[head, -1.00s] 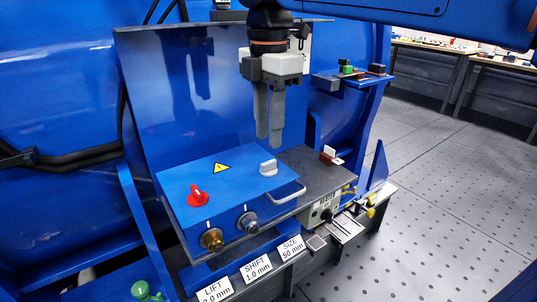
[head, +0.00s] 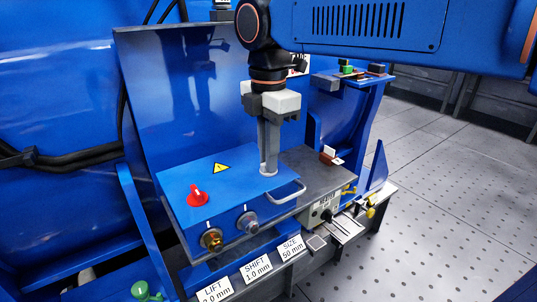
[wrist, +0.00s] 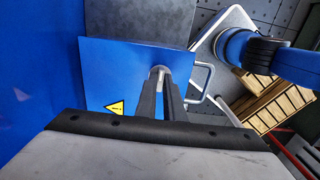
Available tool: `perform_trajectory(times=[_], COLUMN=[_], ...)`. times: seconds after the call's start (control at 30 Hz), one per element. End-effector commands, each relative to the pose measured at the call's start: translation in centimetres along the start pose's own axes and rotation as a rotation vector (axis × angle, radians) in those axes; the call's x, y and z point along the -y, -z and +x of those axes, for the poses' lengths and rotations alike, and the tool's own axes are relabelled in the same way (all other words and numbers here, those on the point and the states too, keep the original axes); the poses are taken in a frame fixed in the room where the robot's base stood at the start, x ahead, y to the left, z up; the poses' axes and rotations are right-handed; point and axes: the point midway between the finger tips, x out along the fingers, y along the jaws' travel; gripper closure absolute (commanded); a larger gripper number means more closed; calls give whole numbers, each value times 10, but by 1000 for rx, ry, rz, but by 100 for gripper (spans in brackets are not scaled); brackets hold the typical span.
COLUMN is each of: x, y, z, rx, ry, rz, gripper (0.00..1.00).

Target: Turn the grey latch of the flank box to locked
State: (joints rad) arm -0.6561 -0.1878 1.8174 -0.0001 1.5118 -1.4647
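The flank box (head: 225,190) is a blue box with a yellow warning sign, a red knob (head: 197,195) on top and two round fittings on its front. Its grey latch (head: 268,172) is at the right end of the top and is mostly hidden by my fingers. The latch also shows in the wrist view (wrist: 157,71), at the fingertips. My gripper (head: 269,168) points straight down with its fingertips at the latch, seemingly one on each side. A narrow gap shows between the fingers; I cannot tell whether they press on the latch. The latch's angle is hidden.
A metal handle (head: 289,193) loops out from the box's right side, close to my fingers. A grey plate (head: 312,165) and a white device lie to the right. A tall blue panel (head: 170,90) rises behind. Labels (head: 256,268) line the front ledge.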

Motion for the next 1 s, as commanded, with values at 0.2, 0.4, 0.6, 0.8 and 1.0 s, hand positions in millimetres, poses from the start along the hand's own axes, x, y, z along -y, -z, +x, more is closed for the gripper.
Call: perform_trajectory(times=[0.2,0.4,0.6,0.8,1.0], x=[0,0,0,0,0], y=[0,0,0,0,0], z=[0,0,0,0,0], rx=[0,0,0,0,0], ry=[0,0,0,-1,-1], rz=[7,63,192,373,564], gripper=[100,100,100,100,100])
